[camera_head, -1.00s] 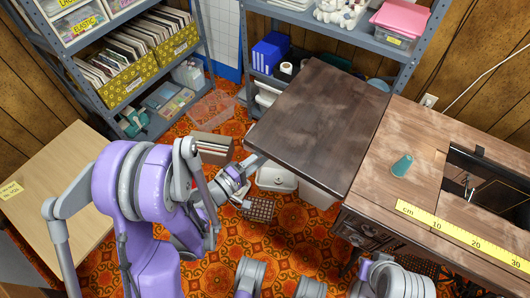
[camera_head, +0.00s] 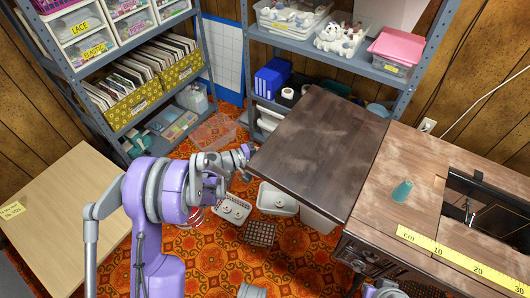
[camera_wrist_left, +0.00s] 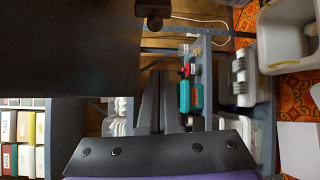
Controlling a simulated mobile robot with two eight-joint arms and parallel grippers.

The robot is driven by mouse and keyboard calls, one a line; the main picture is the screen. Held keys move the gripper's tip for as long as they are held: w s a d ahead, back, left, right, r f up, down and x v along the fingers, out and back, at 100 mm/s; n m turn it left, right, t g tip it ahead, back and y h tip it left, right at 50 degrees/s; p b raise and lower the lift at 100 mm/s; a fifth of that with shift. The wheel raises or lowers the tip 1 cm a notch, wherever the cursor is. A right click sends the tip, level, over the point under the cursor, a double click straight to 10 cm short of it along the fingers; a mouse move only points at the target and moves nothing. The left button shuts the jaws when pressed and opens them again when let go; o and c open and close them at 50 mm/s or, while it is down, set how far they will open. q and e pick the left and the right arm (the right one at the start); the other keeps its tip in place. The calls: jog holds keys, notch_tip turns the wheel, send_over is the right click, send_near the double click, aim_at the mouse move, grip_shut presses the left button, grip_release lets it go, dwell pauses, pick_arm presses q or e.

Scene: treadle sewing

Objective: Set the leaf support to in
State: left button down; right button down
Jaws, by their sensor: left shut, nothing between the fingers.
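The dark wooden leaf (camera_head: 318,150) extends level to the left of the sewing table (camera_head: 385,205). The leaf support is not visible in the head view, where the leaf's top hides the underside. In the left wrist view a dark panel, likely the leaf (camera_wrist_left: 65,45), fills the upper left. A small dark knob-like piece (camera_wrist_left: 153,10) shows at its edge; I cannot tell whether it is the leaf support. My left gripper (camera_head: 247,150) is beside the leaf's left corner. In the wrist view its fingers (camera_wrist_left: 160,75) are shut and empty. My right gripper is out of view.
A yellow ruler (camera_head: 465,262) and a teal cone (camera_head: 402,191) lie on the table. Metal shelves (camera_head: 330,45) stand behind. A white bin (camera_head: 277,199) and a brown grid basket (camera_head: 260,234) sit on the floor below the leaf. A pale table (camera_head: 60,215) is at left.

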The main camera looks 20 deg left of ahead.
pick_arm(q)
jog(key=d, duration=0.1)
jog(key=s+d, duration=0.2)
jog(key=shift+d+r+b, duration=0.15)
jog(key=shift+r+b, duration=0.1)
jog(key=shift+b, duration=0.1)
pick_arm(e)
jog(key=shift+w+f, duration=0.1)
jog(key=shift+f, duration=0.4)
pick_arm(q)
jog(key=shift+s, duration=0.1)
